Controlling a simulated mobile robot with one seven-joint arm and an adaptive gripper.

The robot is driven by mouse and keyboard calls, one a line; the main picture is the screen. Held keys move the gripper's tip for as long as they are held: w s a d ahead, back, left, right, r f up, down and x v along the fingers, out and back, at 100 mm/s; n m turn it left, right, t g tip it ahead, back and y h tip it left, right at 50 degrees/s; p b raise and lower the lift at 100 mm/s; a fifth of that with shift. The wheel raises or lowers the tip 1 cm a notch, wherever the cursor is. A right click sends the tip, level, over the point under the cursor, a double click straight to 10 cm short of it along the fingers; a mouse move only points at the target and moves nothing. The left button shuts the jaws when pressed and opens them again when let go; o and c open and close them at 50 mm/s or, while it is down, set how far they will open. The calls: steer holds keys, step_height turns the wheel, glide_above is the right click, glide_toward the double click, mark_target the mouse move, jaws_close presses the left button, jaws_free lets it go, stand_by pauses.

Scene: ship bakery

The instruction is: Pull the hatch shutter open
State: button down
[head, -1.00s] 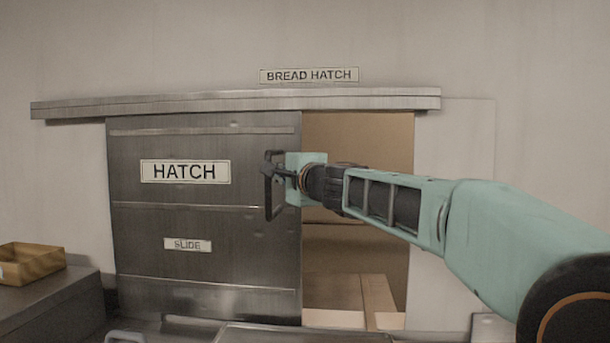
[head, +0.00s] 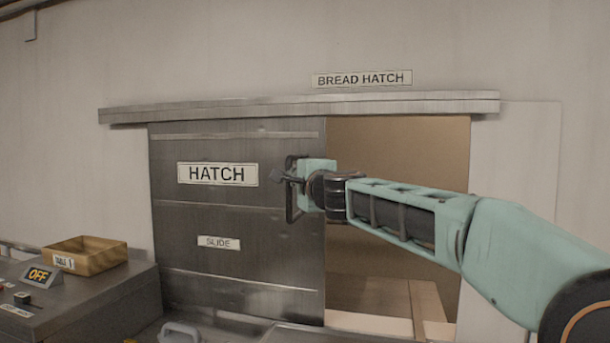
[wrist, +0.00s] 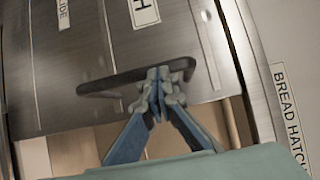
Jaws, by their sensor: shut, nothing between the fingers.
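The steel hatch shutter (head: 220,255) with its HATCH and SLIDE labels hangs under a rail in the head view. It stands partly open, with a tan opening (head: 400,180) at its right. A dark upright handle (head: 291,208) sits near its right edge. My gripper (head: 284,178) is at the upper part of the handle. In the wrist view the handle (wrist: 105,86) runs up to the closed fingertips (wrist: 166,75). The fingers are shut with nothing between them; they overlap the handle bar, and I cannot tell whether they touch it.
The rail (head: 300,107) runs above the shutter, under a BREAD HATCH sign (head: 362,78). Pale boards (head: 428,310) show inside the opening.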

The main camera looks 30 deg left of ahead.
steer(key=s+a+p, duration=0.3)
steer(key=a+p, duration=0.5)
steer(key=a, duration=0.7)
steer(key=shift+a, duration=0.25)
steer(key=shift+d+f, duration=0.1)
